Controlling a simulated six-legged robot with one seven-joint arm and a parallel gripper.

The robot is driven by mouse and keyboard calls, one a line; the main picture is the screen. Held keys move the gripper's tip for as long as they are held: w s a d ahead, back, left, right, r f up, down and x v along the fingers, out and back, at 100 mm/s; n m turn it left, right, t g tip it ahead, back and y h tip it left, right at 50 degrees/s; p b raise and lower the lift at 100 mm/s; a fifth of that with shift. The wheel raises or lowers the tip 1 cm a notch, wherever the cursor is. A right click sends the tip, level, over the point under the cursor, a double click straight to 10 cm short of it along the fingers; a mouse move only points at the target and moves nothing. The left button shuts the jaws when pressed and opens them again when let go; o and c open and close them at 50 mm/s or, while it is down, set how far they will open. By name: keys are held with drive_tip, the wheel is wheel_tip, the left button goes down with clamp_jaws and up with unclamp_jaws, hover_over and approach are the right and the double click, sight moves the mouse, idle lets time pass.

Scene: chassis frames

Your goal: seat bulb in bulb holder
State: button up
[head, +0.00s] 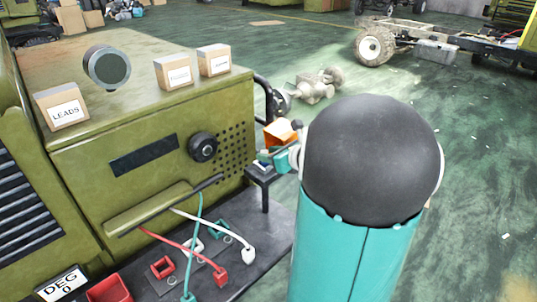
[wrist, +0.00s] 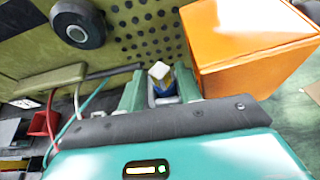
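My gripper (wrist: 160,88) shows in the wrist view with its two teal fingers apart. A small piece with a white top and a blue lower part (wrist: 160,72) stands between the fingers; it may be the bulb. I cannot tell whether the fingers touch it. In the head view my gripper (head: 272,158) is at the right end of the green machine, above a small black stand (head: 262,173), partly hidden by my arm. I cannot make out the bulb holder for certain.
An orange box (wrist: 250,45) stands close to the right of my gripper; it also shows in the head view (head: 282,132). The green machine (head: 110,160) has a knob (head: 203,147). Cables and red trays (head: 109,289) lie on the dark bench (head: 262,262).

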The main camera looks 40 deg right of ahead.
drive_tip(key=v, duration=1.1)
drive_tip(key=w+a+n+g+y, duration=0.2)
drive_tip(key=a+n+g+y, duration=0.3)
drive_tip(key=a+n, duration=1.4)
drive_tip(key=s+a+n+g+h, duration=0.3)
drive_tip(key=s+a+n+h, duration=0.2)
drive_tip(key=a+n, duration=0.8)
drive_tip(key=s+n, duration=0.2)
drive_tip(key=n, duration=0.1)
drive_tip(key=shift+a+n, duration=0.2)
drive_tip(key=shift+n, duration=0.1)
drive_tip(key=shift+s+d+r, duration=0.1)
drive_tip(key=shift+d+r, duration=0.05)
